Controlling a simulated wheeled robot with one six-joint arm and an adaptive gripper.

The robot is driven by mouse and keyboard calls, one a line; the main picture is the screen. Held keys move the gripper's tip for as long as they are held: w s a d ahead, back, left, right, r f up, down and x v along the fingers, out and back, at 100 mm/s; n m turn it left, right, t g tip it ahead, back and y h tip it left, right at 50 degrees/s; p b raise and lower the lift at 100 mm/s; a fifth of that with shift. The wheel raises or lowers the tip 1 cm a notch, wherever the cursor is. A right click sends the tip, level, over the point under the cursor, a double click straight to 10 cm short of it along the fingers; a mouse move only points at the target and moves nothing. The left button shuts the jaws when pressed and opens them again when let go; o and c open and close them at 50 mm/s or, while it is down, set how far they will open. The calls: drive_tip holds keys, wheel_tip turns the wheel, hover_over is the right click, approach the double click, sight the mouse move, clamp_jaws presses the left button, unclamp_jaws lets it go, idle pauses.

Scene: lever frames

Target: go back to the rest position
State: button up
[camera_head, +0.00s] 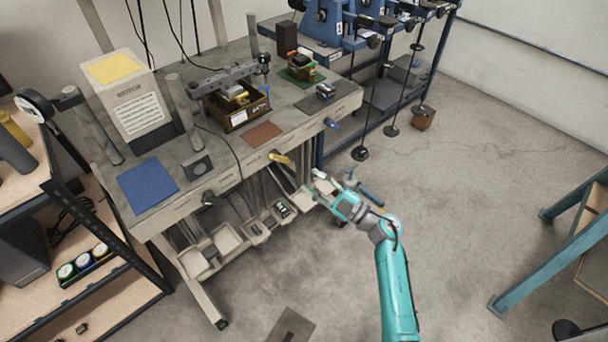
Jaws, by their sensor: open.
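My gripper (322,183) is at the end of my teal arm, in front of the grey workbench (225,165). It is open and nothing shows between its fingers. It hangs in the air a little below and right of a yellow lever (280,158) on the bench's front edge. A blue lever (332,124) and a dark lever (210,198) are on the same edge. My gripper looks apart from all three, though the exact distance is hard to tell.
The bench carries a blue mat (147,186), a brown mat (262,135), a box of parts (238,108) and a beige cabinet (135,100). A shelf with trays (225,240) is under it. A teal frame (545,250) stands at right. Open floor (470,160) lies between.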

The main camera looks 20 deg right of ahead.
drive_tip(key=shift+s+d, duration=0.1)
drive_tip(key=shift+s, duration=0.1)
idle(0.4)
drive_tip(key=s+a+m+h, duration=0.2)
drive_tip(key=s+m+h, duration=0.2)
drive_tip(key=s, duration=1)
drive_tip(key=s+a+r+m+g+h, duration=0.1)
drive_tip(key=s+m+h, duration=0.3)
drive_tip(key=s, duration=1.1)
drive_tip(key=s+a+m+g+h, duration=0.1)
drive_tip(key=s+a+m+h, duration=0.2)
drive_tip(key=s+m, duration=0.5)
drive_tip(key=s+h, duration=0.1)
drive_tip(key=s, duration=0.6)
drive_tip(key=shift+a+r+m, duration=0.2)
drive_tip(key=shift+r+m, duration=0.1)
